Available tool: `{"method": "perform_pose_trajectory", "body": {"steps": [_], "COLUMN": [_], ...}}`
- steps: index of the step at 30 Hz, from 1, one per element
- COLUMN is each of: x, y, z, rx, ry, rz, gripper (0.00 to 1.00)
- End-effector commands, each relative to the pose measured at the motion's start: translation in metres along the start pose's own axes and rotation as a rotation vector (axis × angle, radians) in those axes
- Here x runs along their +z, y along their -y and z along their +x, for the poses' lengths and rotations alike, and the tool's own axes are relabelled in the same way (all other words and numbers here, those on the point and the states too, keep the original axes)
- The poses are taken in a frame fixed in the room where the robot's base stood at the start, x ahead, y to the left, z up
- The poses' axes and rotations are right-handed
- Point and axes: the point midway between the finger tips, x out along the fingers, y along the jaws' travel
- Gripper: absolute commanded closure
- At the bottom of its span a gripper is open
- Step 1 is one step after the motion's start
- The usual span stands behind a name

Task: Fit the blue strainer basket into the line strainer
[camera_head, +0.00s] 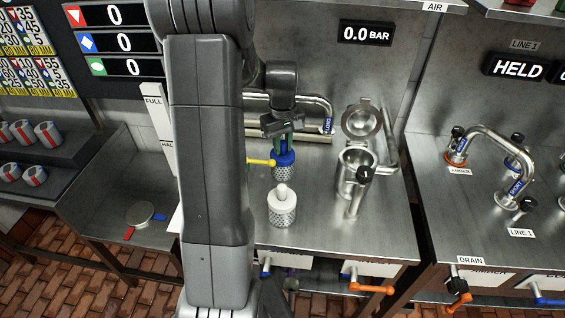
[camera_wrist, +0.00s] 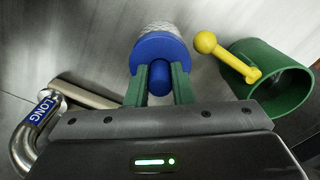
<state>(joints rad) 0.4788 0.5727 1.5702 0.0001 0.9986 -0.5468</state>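The blue strainer basket (camera_head: 284,159) has a blue top and a metal mesh body. In the wrist view its blue knob (camera_wrist: 159,77) sits between the two green fingers of my gripper (camera_wrist: 159,88). My gripper (camera_head: 284,143) is shut on that knob from above, and the basket hangs upright. I cannot tell whether its bottom touches the bench. The line strainer (camera_head: 356,160) stands to the right of the basket, an upright metal pot with its round lid (camera_head: 361,121) swung up behind it. Its inside is only partly visible.
A white-topped mesh basket (camera_head: 283,205) stands in front of the blue one. A green cup (camera_wrist: 270,80) with a yellow lever (camera_wrist: 227,57) is close beside my gripper. A bent LONG pipe (camera_wrist: 40,120) lies on the other side. A black-knobbed handle (camera_head: 364,174) fronts the strainer.

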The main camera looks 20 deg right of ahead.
Motion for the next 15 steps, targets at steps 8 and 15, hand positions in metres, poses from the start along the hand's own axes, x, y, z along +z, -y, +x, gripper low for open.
{"method": "perform_pose_trajectory", "body": {"steps": [8, 15], "x": [-0.0001, -0.0003], "y": [-0.0002, -0.0003], "z": [-0.0006, -0.0050], "rx": [0.001, 0.001], "ry": [-0.001, -0.001], "rz": [0.000, 0.000], "gripper": [1.00, 1.00]}}
